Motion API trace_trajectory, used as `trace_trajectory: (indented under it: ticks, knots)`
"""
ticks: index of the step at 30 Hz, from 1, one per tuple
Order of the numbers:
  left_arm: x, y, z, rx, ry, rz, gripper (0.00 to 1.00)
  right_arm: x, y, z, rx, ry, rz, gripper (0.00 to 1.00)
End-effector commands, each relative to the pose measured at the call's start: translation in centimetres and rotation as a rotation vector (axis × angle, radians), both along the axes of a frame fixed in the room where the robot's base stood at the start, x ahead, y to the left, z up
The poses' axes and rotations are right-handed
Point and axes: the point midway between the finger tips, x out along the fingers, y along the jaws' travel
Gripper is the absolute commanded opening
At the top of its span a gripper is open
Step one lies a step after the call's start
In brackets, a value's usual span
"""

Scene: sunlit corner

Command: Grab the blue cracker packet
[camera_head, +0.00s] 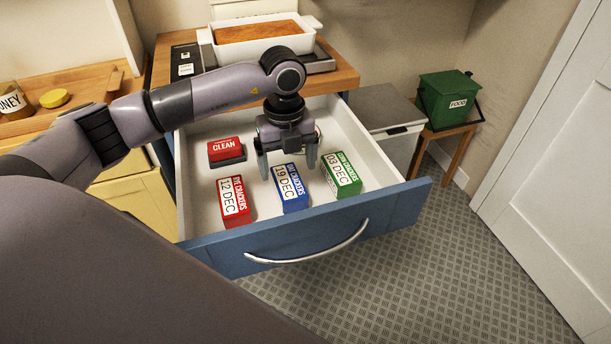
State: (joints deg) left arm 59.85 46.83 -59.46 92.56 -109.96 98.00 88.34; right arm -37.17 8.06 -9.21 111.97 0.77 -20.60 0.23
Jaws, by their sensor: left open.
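The blue cracker packet (291,188) lies in the open drawer (340,237), between a red packet (234,202) on its left and a green packet (342,176) on its right. Its label reads "19 DEC". My left gripper (288,170) points down into the drawer, open, with one finger on each side of the packet's far end in the picture. I cannot tell whether the fingers touch the packet or are above it. My right gripper is not in view.
A red block marked "CLEAN" (226,150) lies at the drawer's back left. The drawer walls surround the packets. A white baking dish (262,50) stands on the counter behind. A green food bin (449,97) stands on a stool at right.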

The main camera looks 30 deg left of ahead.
Motion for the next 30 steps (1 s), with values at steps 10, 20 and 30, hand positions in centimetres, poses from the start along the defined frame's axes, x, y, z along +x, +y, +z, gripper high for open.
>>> trace_trajectory:
  ticks: [10,20,30]
  knots:
    - [0.1,0.0,-3.3,0.000,0.004,0.001,0.89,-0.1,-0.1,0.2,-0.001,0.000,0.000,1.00]
    - [0.4,0.0,-7.1,-0.001,0.000,0.000,0.89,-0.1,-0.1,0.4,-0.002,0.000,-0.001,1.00]
    - [0.4,0.0,-7.2,0.000,0.000,0.000,0.50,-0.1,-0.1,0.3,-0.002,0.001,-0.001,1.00]
